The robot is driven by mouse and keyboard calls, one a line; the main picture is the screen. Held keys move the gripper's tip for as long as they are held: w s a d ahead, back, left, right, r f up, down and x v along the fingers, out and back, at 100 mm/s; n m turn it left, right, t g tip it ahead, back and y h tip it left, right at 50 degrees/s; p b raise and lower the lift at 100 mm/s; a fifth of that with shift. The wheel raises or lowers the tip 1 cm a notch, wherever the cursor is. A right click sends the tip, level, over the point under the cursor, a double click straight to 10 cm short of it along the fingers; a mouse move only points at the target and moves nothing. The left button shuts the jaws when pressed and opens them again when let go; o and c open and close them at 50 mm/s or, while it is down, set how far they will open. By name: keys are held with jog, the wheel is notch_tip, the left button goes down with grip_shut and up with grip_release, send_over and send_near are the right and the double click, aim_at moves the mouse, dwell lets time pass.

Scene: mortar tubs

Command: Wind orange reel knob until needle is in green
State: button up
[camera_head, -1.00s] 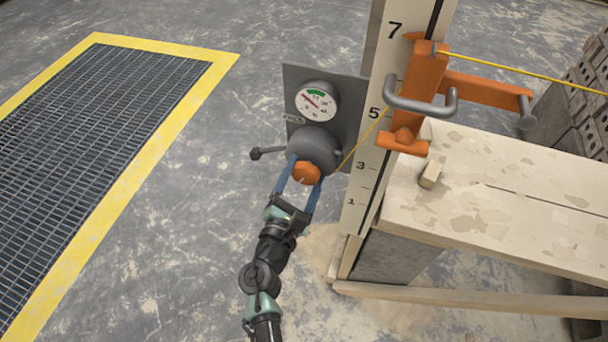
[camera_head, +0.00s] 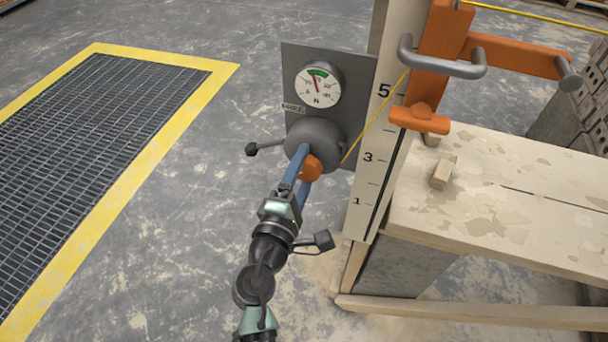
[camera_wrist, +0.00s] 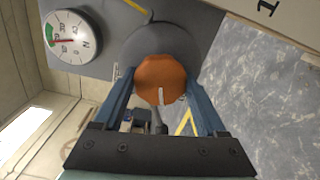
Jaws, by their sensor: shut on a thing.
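The orange reel knob (camera_head: 312,168) sits on the front of the round grey reel (camera_head: 316,138). My gripper (camera_head: 302,168) is shut on the knob, with one blue finger at each side. The wrist view shows the orange knob face (camera_wrist: 160,78), with a pale mark low on it, between both fingers. The round white gauge (camera_head: 319,86) is above the reel. Its red needle points up and slightly left, at the left part of the green band (camera_head: 318,73). In the wrist view the gauge (camera_wrist: 71,38) appears turned, with its needle pointing at the green edge.
A dark-ended lever (camera_head: 252,149) sticks out left of the reel, by a FREE label (camera_head: 293,107). A yellow line (camera_head: 378,117) runs from the reel to an orange bracket (camera_head: 440,60) on a numbered post (camera_head: 366,175).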

jog(key=shift+f+m+b, duration=0.15)
jog(key=shift+m+b, duration=0.25)
jog(key=shift+m, duration=0.3)
jog(key=o, duration=1.3)
jog(key=v, duration=1.3)
jog(key=shift+r, duration=0.2)
